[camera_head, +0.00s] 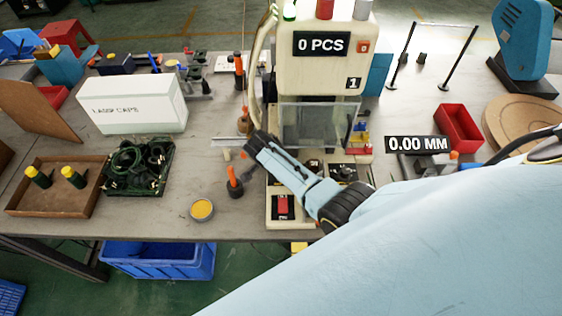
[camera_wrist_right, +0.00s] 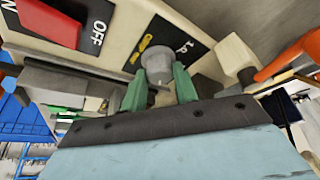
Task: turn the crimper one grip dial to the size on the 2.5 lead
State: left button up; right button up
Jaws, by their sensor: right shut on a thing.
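Crimper one, the cream machine (camera_head: 283,60) marked "1", stands at the middle of the table in the head view. Its display reads "0 PCS". The green fingers of my right gripper (camera_wrist_right: 159,78) are shut on the dial from both sides. The size marking on the dial cannot be read. My right arm hides part of the machine's base in the head view. Dark coiled leads (camera_head: 140,165) lie left of it; no 2.5 label is readable. My left gripper is out of view.
A red OFF switch (camera_wrist_right: 48,22) is close to the dial. An orange-handled tool (camera_head: 234,181) and a small yellow tin (camera_head: 202,209) stand left of the base. A white box (camera_head: 130,105) is farther left. A red bin (camera_head: 459,128) and "0.00 MM" display (camera_head: 416,144) are at right.

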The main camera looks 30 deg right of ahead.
dwell(0.3)
jog(key=o, duration=1)
jog(key=p+v, duration=0.2)
jog(key=v, duration=1.1)
jog(key=shift+r, duration=0.15)
